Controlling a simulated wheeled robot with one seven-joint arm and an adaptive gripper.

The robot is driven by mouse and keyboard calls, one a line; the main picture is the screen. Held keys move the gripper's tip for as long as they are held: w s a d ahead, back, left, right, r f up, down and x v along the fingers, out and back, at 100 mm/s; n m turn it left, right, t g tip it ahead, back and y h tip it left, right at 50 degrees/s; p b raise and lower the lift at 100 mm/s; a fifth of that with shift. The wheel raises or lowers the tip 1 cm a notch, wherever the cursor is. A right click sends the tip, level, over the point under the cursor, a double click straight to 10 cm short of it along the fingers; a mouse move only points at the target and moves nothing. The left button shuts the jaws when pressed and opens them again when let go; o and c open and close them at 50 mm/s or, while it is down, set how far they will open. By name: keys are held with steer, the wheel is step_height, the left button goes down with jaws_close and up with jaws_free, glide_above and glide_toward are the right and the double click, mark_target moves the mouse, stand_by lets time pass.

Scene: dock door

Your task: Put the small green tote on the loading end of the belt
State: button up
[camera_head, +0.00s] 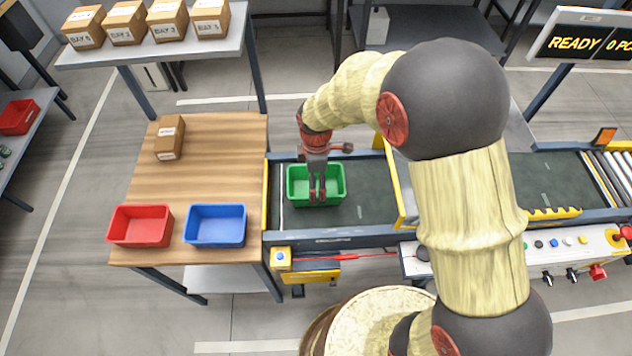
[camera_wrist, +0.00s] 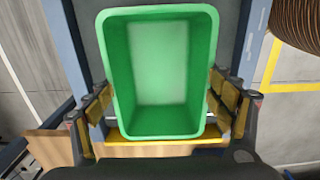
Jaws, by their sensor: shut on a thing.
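The small green tote (camera_head: 298,187) is at the left end of the dark belt (camera_head: 370,205), upright and empty. In the wrist view the tote (camera_wrist: 160,123) fills the middle, with the yellow strip of the belt's end (camera_wrist: 165,141) just past its lower edge. My gripper (camera_head: 317,190) points down and is shut on the tote. Its yellow-padded fingers stand on either side of the tote in the wrist view (camera_wrist: 163,108). I cannot tell whether the tote's base touches the belt.
A wooden table (camera_head: 205,130) adjoins the belt's left end and holds a red tote (camera_head: 140,226), a blue tote (camera_head: 215,226) and a carton (camera_head: 169,138). A yellow post frame (camera_head: 396,185) stands over the belt to the right. A control panel (camera_head: 560,245) lies along the near side.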

steer(key=shift+f, duration=0.2)
steer(key=o, duration=1.3)
steer(key=shift+f, duration=0.1)
steer(key=shift+o, duration=0.5)
step_height(320, 180, up, 12)
steer(key=p, duration=0.3)
steer(key=shift+r, duration=0.2)
steer(key=s+d+r+m+t, duration=0.2)
steer(key=s+d+r+m, duration=0.35)
steer(key=r, duration=0.35)
steer(key=s+d+r+m+t, duration=0.2)
steer(key=s+d+r+m, duration=0.35)
steer(key=r, duration=0.35)
steer(key=s+d+r+m+t, duration=0.1)
steer(key=s+d+m, duration=0.2)
steer(key=s+m, duration=0.3)
steer(key=s, duration=0.3)
steer(key=shift+r+m+t, duration=0.3)
steer(key=shift+r, duration=0.1)
steer(key=shift+d, duration=0.1)
